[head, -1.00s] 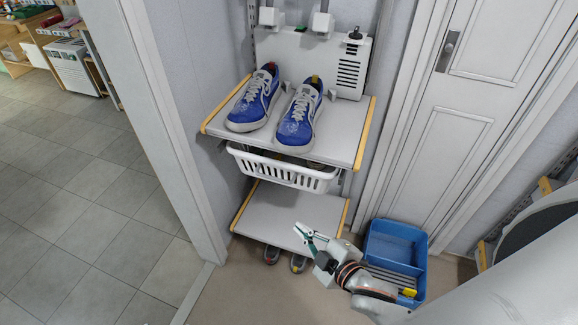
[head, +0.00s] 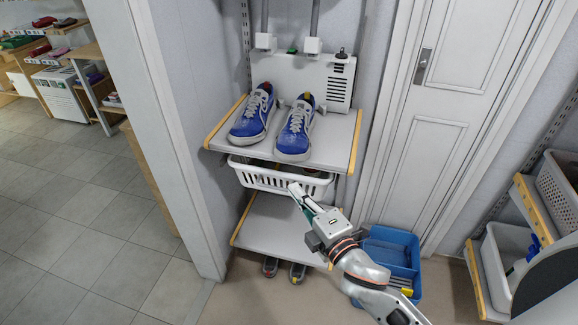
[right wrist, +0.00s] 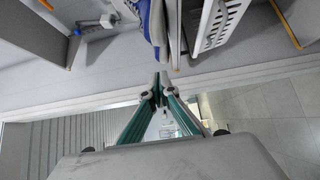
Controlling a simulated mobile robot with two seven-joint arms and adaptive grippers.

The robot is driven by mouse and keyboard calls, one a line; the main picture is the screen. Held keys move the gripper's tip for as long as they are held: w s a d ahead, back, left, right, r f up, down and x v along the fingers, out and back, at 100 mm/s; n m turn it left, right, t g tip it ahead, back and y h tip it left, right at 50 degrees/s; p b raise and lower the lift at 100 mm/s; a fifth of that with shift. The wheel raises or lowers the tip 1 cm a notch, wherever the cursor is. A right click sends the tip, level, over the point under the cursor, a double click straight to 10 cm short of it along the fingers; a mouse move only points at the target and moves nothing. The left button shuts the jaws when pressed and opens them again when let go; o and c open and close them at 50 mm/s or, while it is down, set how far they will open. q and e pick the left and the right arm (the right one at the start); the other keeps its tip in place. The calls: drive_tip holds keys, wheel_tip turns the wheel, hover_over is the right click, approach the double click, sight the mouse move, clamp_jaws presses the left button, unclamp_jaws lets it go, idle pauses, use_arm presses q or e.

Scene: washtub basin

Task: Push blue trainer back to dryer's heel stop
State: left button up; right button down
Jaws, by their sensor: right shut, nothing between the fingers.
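Two blue trainers with white laces and pale soles stand side by side on the upper shelf, toes toward me. The left trainer (head: 252,114) has a red heel tab and the right trainer (head: 296,128) a yellow one. Behind them is the white dryer (head: 318,80), with small grey stops (head: 281,103) near the heels. My right gripper (head: 294,188) is shut and empty, in front of the basket and below the upper shelf, apart from the trainers. In the right wrist view its fingertips (right wrist: 159,92) meet, with a trainer (right wrist: 155,25) beyond. My left gripper is out of view.
A white basket (head: 254,175) hangs under the upper shelf (head: 336,148). Below is a bare lower shelf (head: 268,226) with shoes (head: 270,266) under it. A blue crate (head: 392,246) stands right of it, by a white door (head: 432,130). A doorpost (head: 174,130) stands left.

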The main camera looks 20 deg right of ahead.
sight(295, 158)
drive_tip(key=w+d, duration=0.1)
drive_tip(key=w, duration=0.9)
drive_tip(key=shift+p, duration=0.35)
drive_tip(key=w+d, duration=0.1)
drive_tip(key=w, duration=0.1)
drive_tip(key=w+d+p, duration=0.1)
drive_tip(key=w, duration=0.1)
drive_tip(key=shift+d, duration=0.35)
drive_tip(key=shift+s, duration=0.15)
